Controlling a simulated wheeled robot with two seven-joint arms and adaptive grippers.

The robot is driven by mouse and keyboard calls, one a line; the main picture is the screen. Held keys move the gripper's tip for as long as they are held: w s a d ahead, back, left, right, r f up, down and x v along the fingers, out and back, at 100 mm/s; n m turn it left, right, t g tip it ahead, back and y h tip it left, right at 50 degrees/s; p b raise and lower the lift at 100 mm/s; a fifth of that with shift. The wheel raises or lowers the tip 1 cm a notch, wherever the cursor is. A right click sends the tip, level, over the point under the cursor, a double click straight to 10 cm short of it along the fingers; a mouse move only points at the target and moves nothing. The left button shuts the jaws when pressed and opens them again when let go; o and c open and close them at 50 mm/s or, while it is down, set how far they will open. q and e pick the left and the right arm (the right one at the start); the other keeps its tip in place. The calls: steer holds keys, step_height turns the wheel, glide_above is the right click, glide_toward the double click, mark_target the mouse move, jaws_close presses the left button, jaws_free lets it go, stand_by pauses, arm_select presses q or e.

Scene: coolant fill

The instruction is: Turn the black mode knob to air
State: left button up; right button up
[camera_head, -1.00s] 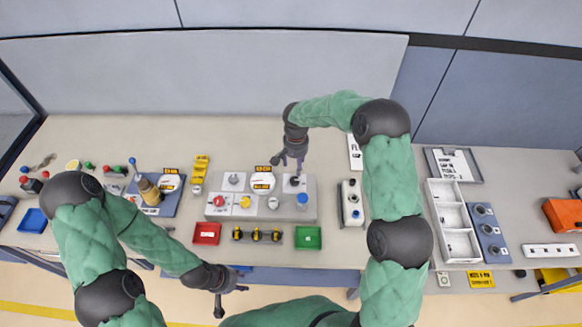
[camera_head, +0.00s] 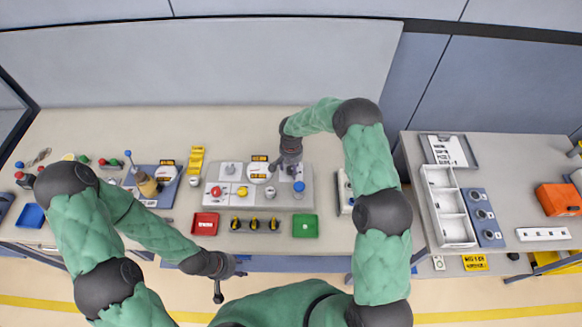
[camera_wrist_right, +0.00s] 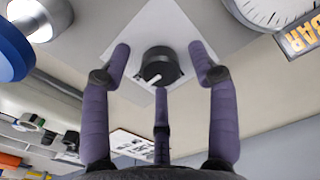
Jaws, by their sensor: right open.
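The black mode knob (camera_wrist_right: 160,66) sits on a pale square plate in the right wrist view, with a white pointer mark toward the lower edge of that picture. My right gripper (camera_wrist_right: 160,62) is open, its fingers spread around the knob's sides with gaps visible; I cannot tell how deep they reach. In the head view my right gripper (camera_head: 290,170) is over the right part of the grey control panel (camera_head: 268,204) and largely covers the knob. My left gripper (camera_head: 228,280) hangs in front of the table edge, fingers apart and empty. No air label is readable.
A blue knob (camera_head: 299,187) stands close in front of my right gripper, and a round gauge (camera_head: 260,171) is to its left. A red tray (camera_head: 205,223) and a green tray (camera_head: 305,226) lie in front of the panel. A white divided box (camera_head: 448,205) is at right.

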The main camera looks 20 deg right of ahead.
steer(key=shift+c, duration=0.3)
steer(key=c, duration=1.1)
